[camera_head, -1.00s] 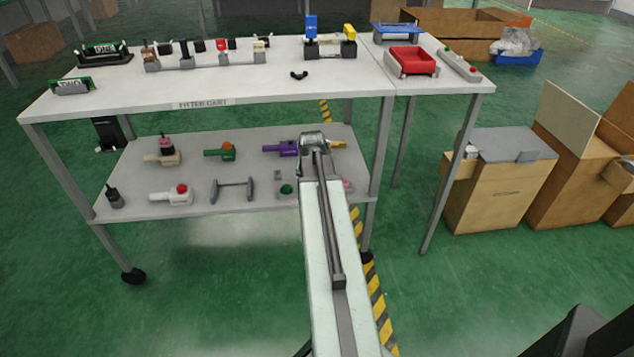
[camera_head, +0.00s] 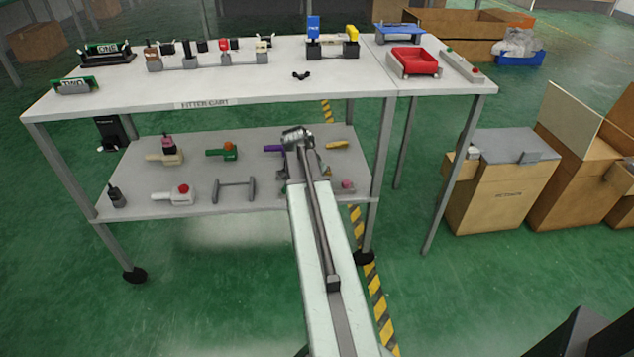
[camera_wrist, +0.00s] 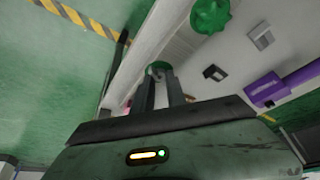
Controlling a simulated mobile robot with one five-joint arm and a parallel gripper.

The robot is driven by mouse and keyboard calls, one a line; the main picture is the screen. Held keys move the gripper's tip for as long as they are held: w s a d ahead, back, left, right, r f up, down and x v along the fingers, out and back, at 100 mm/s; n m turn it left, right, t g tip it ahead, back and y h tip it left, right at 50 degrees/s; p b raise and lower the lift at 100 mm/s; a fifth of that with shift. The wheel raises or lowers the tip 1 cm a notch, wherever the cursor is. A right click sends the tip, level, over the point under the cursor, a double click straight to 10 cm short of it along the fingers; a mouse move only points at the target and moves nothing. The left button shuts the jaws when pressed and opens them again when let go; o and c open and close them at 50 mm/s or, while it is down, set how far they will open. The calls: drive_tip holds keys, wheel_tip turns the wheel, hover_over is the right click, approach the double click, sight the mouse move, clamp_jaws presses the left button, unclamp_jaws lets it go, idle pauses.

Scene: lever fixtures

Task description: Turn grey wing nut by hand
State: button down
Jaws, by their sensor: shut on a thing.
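My gripper (camera_wrist: 160,92) points at the lower shelf of the cart in the wrist view. Its two grey fingers are close together around a small part (camera_wrist: 158,67) with a green face and a greyish rim. The fingers cover most of this part, so I cannot tell whether it is the grey wing nut. No wing shape shows clearly there. In the head view my wrist (camera_head: 298,140) hides the fingertips and that part of the lower shelf. A small dark wing-shaped piece (camera_head: 301,76) lies on the top shelf, away from my gripper.
In the wrist view a green knob (camera_wrist: 210,15), small grey blocks (camera_wrist: 262,37) and a purple handle (camera_wrist: 285,85) are nearby. A yellow handle (camera_head: 337,145) and a pink knob (camera_head: 347,184) stand right of my arm. The cart's leg (camera_head: 380,170) is farther right.

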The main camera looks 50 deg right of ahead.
drive_tip(key=shift+s+d, duration=0.1)
drive_tip(key=c, duration=1.3)
unclamp_jaws()
drive_tip(key=shift+c, duration=0.2)
drive_tip(key=p+v, duration=0.7)
drive_tip(key=shift+r, duration=0.4)
